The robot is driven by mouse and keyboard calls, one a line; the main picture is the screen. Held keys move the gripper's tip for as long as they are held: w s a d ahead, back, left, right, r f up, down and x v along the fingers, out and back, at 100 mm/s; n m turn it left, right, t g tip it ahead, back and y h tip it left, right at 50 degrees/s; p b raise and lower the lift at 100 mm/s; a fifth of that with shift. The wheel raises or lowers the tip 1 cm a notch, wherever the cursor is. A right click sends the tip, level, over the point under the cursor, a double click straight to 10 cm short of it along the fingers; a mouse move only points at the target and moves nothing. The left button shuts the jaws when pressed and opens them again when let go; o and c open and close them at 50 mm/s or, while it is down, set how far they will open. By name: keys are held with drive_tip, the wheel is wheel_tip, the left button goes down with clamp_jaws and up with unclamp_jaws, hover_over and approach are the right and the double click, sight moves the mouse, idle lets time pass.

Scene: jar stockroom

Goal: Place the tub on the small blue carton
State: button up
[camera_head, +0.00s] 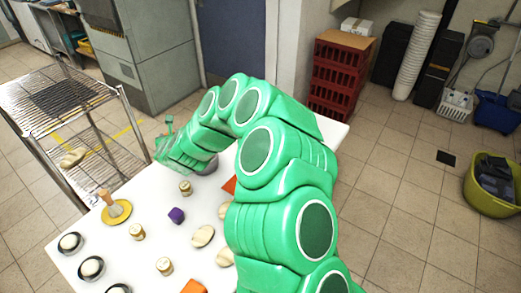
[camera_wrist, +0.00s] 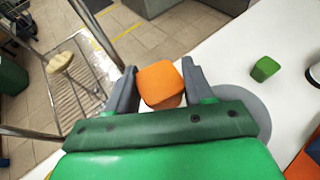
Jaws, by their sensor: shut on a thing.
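My gripper (camera_wrist: 160,80) is shut on an orange, rounded, squarish thing (camera_wrist: 159,82) with a darker lower part, seen between both fingers in the wrist view. It may be the tub; I cannot tell for sure. In the head view my gripper (camera_head: 172,146) is over the far left edge of the white table (camera_head: 78,243), and the held thing is hidden there. A small purple-blue block (camera_head: 176,215), the closest match to the small blue carton, sits on the table with nothing on top.
Several pale jars (camera_head: 137,231), white round things on dark dishes (camera_head: 92,267), a yellow dish (camera_head: 117,212), flat beige pieces (camera_head: 202,235) and a grey disc (camera_wrist: 252,105) crowd the table. A small green block (camera_wrist: 265,68) lies beyond the disc. A wire rack (camera_head: 60,97) stands left.

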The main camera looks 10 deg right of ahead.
drive_tip(key=d+r+m+h, duration=0.2)
drive_tip(key=d+m+h, duration=0.1)
drive_tip(key=d, duration=0.5)
drive_tip(key=d+r+m+h, duration=0.2)
drive_tip(key=d+m+h, duration=0.1)
drive_tip(key=d, duration=0.6)
drive_tip(key=shift+s+r+h, duration=0.25)
drive_tip(key=shift+r+h, duration=0.15)
drive_tip(key=s+d+r+m+g+h, duration=0.1)
drive_tip(key=s+d, duration=0.1)
drive_tip(key=d, duration=0.3)
drive_tip(key=s+d+m+g+h, duration=0.1)
drive_tip(key=s+d+m+h, duration=0.1)
drive_tip(key=d, duration=0.3)
drive_tip(key=s+d+r+m+g+h, duration=0.1)
drive_tip(key=s+d+m+h, duration=0.1)
drive_tip(key=d, duration=0.3)
drive_tip(key=shift+s+d+r, duration=0.1)
drive_tip(key=shift+s+r, duration=0.25)
drive_tip(key=shift+s, duration=0.4)
drive_tip(key=shift+g, duration=0.3)
drive_tip(key=shift+s+d+f, duration=0.1)
drive_tip(key=shift+f, duration=1.9)
drive_tip(key=shift+s+d+f, duration=0.1)
drive_tip(key=shift+f, duration=1.85)
drive_tip(key=shift+f, duration=0.15)
drive_tip(key=o, duration=1)
drive_tip(key=shift+o, duration=0.2)
drive_tip(key=shift+r, duration=0.2)
